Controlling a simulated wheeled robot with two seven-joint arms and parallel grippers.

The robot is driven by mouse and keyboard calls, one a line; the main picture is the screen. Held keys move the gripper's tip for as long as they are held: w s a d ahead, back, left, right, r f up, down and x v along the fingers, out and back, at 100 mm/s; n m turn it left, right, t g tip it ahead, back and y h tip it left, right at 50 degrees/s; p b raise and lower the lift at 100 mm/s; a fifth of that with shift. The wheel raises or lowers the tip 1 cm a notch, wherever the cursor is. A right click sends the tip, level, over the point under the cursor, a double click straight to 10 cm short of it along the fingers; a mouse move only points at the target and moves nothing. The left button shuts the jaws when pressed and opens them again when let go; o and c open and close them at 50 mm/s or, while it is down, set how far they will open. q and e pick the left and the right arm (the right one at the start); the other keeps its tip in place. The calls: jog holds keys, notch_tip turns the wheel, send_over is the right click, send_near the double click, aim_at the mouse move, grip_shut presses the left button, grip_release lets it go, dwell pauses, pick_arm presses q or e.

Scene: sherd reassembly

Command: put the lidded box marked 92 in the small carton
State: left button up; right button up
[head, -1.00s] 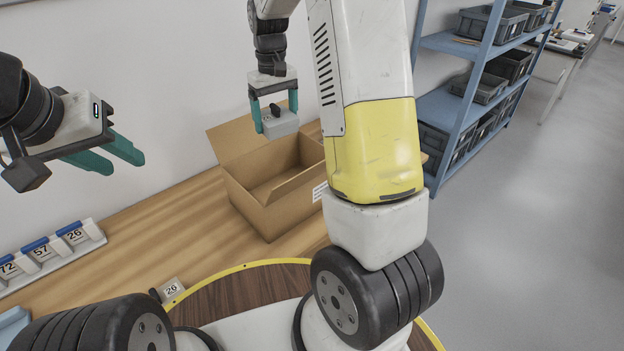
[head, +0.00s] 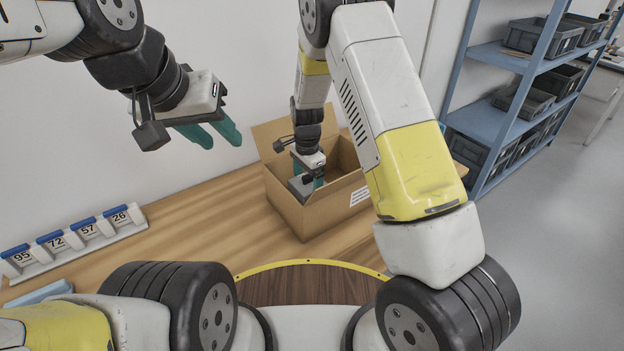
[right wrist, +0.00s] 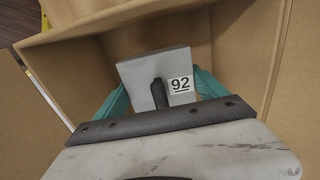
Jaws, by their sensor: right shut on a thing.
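The lidded box marked 92 (right wrist: 135,72) is grey with a dark knob and a white label, and shows between the teal fingers of my right gripper (right wrist: 160,88) in the right wrist view. In the head view the right gripper (head: 308,182) is down inside the open small carton (head: 318,218), shut on the box (head: 297,188). The carton's walls surround the box; whether the box touches the floor I cannot tell. My left gripper (head: 218,135) hangs in the air left of the carton, its two fingers apart and empty.
A rack of numbered tags (head: 75,242) reading 95, 72, 57 and 26 stands on the wooden table (head: 195,215) at left. A round, yellow-edged dark wood top (head: 310,285) is in front. A blue shelf (head: 490,115) with grey bins stands at right.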

aim_at(307, 175)
jog(key=shift+f, duration=3.05)
jog(key=shift+f, duration=0.1)
jog(key=o, duration=1.4)
notch_tip(307, 175, up, 12)
jog(key=shift+f, duration=0.15)
jog(key=s+d+r+n+t+y, duration=0.15)
jog(key=s+d+r, duration=0.25)
jog(key=r, duration=0.6)
jog(key=s+d+r+n+t+y, duration=0.1)
jog(key=s+d+r+n, duration=0.25)
jog(key=r, duration=0.55)
jog(key=s+d+r+n+t, duration=0.2)
jog(key=s+d+r+n, duration=0.1)
jog(key=s, duration=0.6)
jog(key=s+d+r+n+t, duration=0.1)
jog(key=s+d+r+n, duration=0.2)
jog(key=s+r, duration=0.2)
jog(key=shift+s+d+r+n+t, duration=0.2)
jog(key=shift+s+d+n+t, duration=0.2)
jog(key=shift+s, duration=1.45)
